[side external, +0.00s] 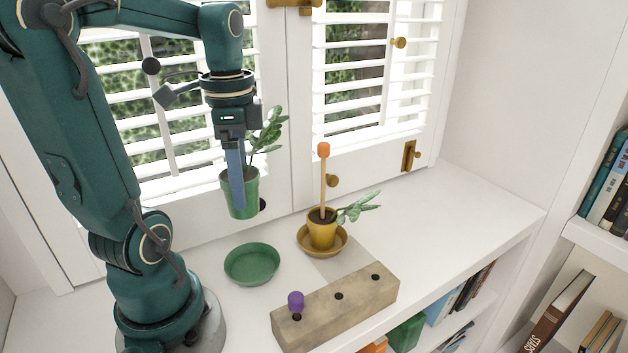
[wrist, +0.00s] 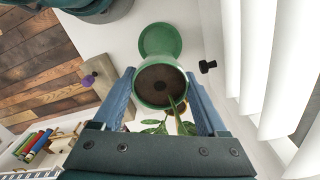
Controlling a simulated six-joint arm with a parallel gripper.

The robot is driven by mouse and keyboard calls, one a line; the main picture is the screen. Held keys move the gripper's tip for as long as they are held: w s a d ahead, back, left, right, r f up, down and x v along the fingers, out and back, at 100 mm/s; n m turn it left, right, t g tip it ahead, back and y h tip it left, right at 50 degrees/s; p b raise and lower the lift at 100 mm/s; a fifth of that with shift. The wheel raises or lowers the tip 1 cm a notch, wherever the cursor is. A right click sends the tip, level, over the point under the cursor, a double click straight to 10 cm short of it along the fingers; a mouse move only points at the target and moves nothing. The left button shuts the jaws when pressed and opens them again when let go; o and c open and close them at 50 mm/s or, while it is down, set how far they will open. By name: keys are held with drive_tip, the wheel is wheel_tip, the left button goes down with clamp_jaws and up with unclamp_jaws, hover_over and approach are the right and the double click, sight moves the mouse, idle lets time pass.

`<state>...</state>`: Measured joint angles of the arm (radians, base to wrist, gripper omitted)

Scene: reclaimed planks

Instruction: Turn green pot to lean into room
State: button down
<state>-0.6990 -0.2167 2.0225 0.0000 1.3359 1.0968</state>
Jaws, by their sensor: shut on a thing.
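The green pot (side external: 243,198) holds a leafy plant (side external: 267,130) whose stem leans to the right in the side view. My gripper (side external: 237,200) has its blue fingers shut on the pot and holds it above the shelf, near the shutters. In the wrist view the pot (wrist: 159,84) sits between the two fingers of my gripper (wrist: 160,92), its dark soil facing the camera and leaves toward the bottom of the picture. The empty green saucer (side external: 252,263) lies on the shelf, below and in front of the pot; it also shows in the wrist view (wrist: 160,31).
A yellow pot (side external: 321,232) with a drooping plant and an orange-tipped stake stands in a saucer to the right. A wooden block (side external: 340,309) with holes and a purple-topped peg (side external: 296,302) lies in front. White shutters (side external: 300,160) with knobs stand close behind the held pot.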

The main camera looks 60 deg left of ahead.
sight(250, 200)
drive_tip(key=shift+w+a+f+m, duration=0.1)
drive_tip(key=shift+w+a+m, duration=0.2)
drive_tip(key=shift+m, duration=0.1)
drive_tip(key=f+m, duration=0.2)
drive_tip(key=f, duration=0.1)
drive_tip(key=w+f+m, duration=0.1)
drive_tip(key=f+m, duration=0.1)
drive_tip(key=shift+a, duration=0.3)
drive_tip(key=f, duration=0.1)
drive_tip(key=s+f+m, duration=0.1)
drive_tip(key=d+f+m, duration=0.1)
drive_tip(key=f, duration=0.1)
drive_tip(key=shift+s+d+f, duration=0.1)
drive_tip(key=shift+s, duration=0.2)
drive_tip(key=shift+f, duration=1.5)
unclamp_jaws()
